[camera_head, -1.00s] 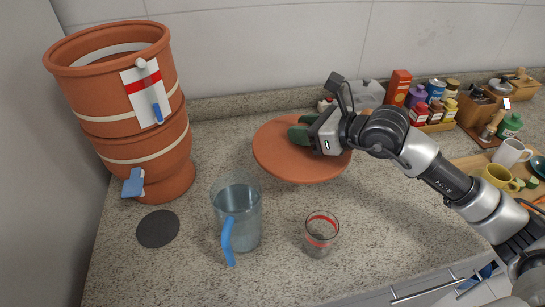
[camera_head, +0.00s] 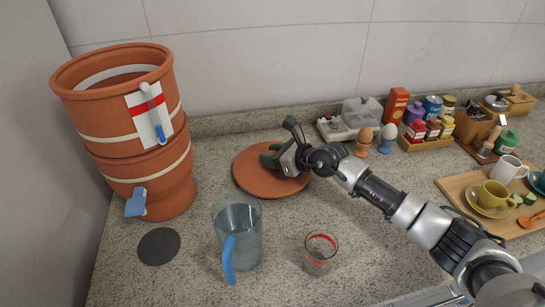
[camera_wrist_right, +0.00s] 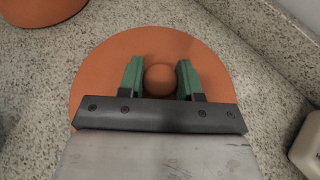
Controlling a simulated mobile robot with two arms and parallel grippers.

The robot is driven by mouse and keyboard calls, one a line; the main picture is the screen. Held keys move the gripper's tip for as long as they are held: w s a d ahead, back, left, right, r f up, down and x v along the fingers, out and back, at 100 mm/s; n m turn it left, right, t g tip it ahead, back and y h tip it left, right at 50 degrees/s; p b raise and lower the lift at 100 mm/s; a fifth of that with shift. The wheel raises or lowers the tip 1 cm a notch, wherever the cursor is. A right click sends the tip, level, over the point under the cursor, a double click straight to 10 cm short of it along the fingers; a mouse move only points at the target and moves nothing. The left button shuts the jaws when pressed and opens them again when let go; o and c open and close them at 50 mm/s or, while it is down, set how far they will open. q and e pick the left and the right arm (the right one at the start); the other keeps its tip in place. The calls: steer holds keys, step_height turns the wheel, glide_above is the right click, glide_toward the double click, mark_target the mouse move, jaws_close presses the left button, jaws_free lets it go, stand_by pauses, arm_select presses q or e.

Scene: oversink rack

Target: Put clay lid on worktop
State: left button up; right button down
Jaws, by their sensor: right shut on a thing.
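The clay lid (camera_head: 255,182) is a round terracotta disc with a ball knob. In the head view it appears to lie flat at the worktop (camera_head: 330,205), right of the clay water filter (camera_head: 125,130); whether it touches all round I cannot tell. The filter's top is open. My right gripper (camera_head: 270,158) is at the lid's knob. In the right wrist view the green fingers stand either side of the knob (camera_wrist_right: 159,80), closed on it, with the lid (camera_wrist_right: 110,75) spread beneath. My left gripper is not in view.
A glass jug (camera_head: 240,238) with a blue handle, a red-banded glass (camera_head: 320,253) and a dark round coaster (camera_head: 158,246) stand in front. Egg cups with eggs (camera_head: 365,136), a butter dish (camera_head: 362,111) and a tray with cups (camera_head: 462,185) are to the right.

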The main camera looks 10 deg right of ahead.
steer(key=shift+f, duration=0.35)
steer(key=shift+f, duration=0.1)
steer(key=c, duration=0.8)
jaws_free()
steer(key=shift+f, duration=0.1)
steer(key=shift+o, duration=0.2)
steer(key=shift+s+d+r, duration=0.1)
steer(key=shift+d+r, duration=0.05)
steer(key=shift+r, duration=0.05)
steer(key=b+v, duration=0.1)
steer(key=v, duration=1)
steer(key=shift+s+d, duration=0.25)
steer(key=shift+s, duration=0.05)
